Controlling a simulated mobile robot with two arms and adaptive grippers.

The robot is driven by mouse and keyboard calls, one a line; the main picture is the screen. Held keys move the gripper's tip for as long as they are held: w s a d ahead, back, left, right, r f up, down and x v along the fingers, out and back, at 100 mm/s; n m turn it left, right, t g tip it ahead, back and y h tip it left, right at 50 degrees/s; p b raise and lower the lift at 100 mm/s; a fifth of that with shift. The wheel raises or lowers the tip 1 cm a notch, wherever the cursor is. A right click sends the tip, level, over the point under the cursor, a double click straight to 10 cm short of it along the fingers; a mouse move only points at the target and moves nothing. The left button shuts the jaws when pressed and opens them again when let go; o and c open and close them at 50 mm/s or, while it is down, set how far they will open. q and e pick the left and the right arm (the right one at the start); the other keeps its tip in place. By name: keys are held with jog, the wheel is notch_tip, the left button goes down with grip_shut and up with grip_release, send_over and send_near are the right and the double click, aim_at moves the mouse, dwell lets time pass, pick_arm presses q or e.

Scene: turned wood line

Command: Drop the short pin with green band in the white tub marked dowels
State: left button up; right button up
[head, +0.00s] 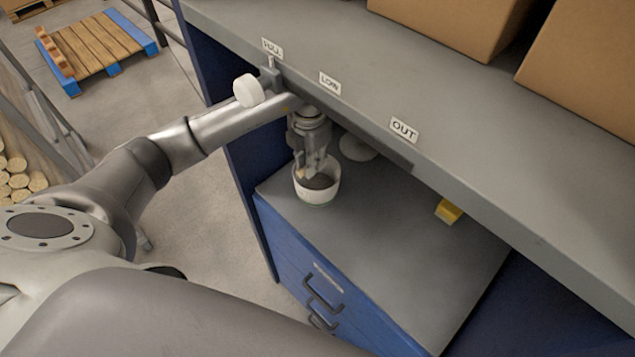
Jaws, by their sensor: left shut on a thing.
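A small white tub (317,194) with a dark inside stands on the grey top of the blue drawer cabinet, under the shelf edge. No marking on it can be read from here. My left gripper (313,170) points down at the tub's mouth, its fingertips at or just inside the rim. It is shut on a small pale wooden piece (301,173), presumably the short pin. The fingers hide most of it, and no green band can be made out. My right gripper is not in view.
The grey shelf (480,155) overhangs the cabinet top, close above my left wrist. A white round thing (358,148) lies behind the tub, and a yellow block (449,211) is to the right. The cabinet top (400,260) is clear in front.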

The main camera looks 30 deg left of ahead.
pick_arm(q)
jog(key=o, duration=0.8)
notch_tip(320, 180, up, 8)
jog(key=shift+f, duration=0.2)
